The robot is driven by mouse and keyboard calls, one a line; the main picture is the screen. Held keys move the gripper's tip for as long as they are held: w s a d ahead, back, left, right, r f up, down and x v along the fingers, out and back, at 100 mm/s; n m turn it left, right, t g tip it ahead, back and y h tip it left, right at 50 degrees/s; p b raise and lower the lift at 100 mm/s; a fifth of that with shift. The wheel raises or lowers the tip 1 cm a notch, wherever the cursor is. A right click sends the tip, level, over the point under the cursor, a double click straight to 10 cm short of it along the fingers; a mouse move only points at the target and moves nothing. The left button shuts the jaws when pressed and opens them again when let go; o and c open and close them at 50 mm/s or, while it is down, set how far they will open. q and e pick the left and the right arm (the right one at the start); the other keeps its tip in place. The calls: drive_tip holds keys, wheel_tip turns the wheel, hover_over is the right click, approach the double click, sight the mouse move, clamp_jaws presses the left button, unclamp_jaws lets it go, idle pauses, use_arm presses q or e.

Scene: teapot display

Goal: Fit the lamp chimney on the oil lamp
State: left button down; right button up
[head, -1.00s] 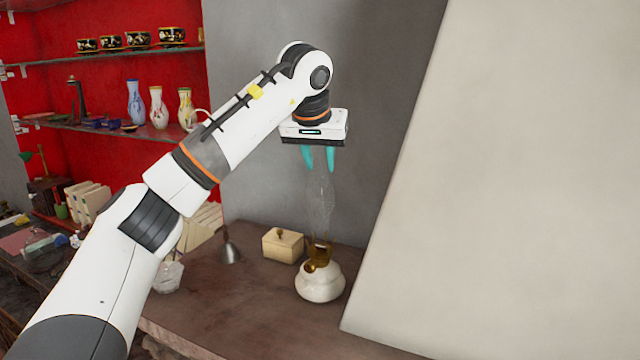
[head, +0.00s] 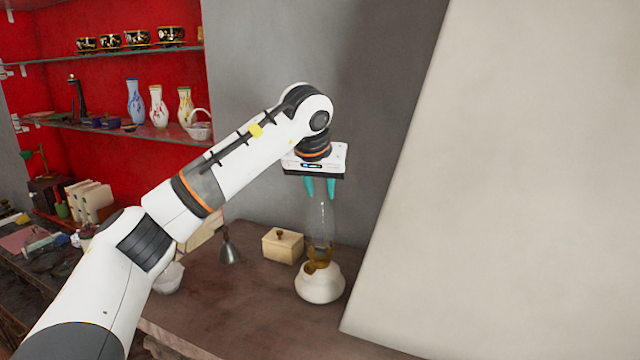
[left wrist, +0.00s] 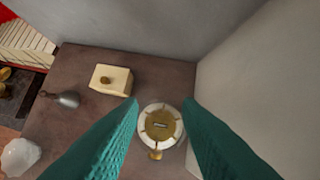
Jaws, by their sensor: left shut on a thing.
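The oil lamp (head: 320,286) has a round white base and a brass burner (head: 317,264), and stands upright on the brown table. The clear glass lamp chimney (head: 320,222) is upright above it, and its lower end overlaps the burner in the head view. I cannot tell whether it is seated. My left gripper (head: 320,196) points straight down, its teal fingers shut on the chimney's upper end. In the left wrist view the lamp's brass burner (left wrist: 160,124) shows between the fingers, while the glass is hardly visible. My right gripper is out of view.
A cream lidded box (head: 282,246) and a grey metal bell-shaped thing (head: 230,250) stand left of the lamp. A large pale slanted panel (head: 520,180) is close on the right. A grey wall is behind. Shelves with vases (head: 158,106) are at the left.

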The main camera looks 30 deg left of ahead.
use_arm(q)
drive_tip(key=c, duration=1)
unclamp_jaws()
drive_tip(key=shift+c, duration=0.2)
drive_tip(key=shift+r, duration=0.2)
drive_tip(key=b+v, duration=0.2)
drive_tip(key=v, duration=1)
drive_tip(key=shift+r+b, duration=0.35)
drive_tip(key=shift+r, duration=0.05)
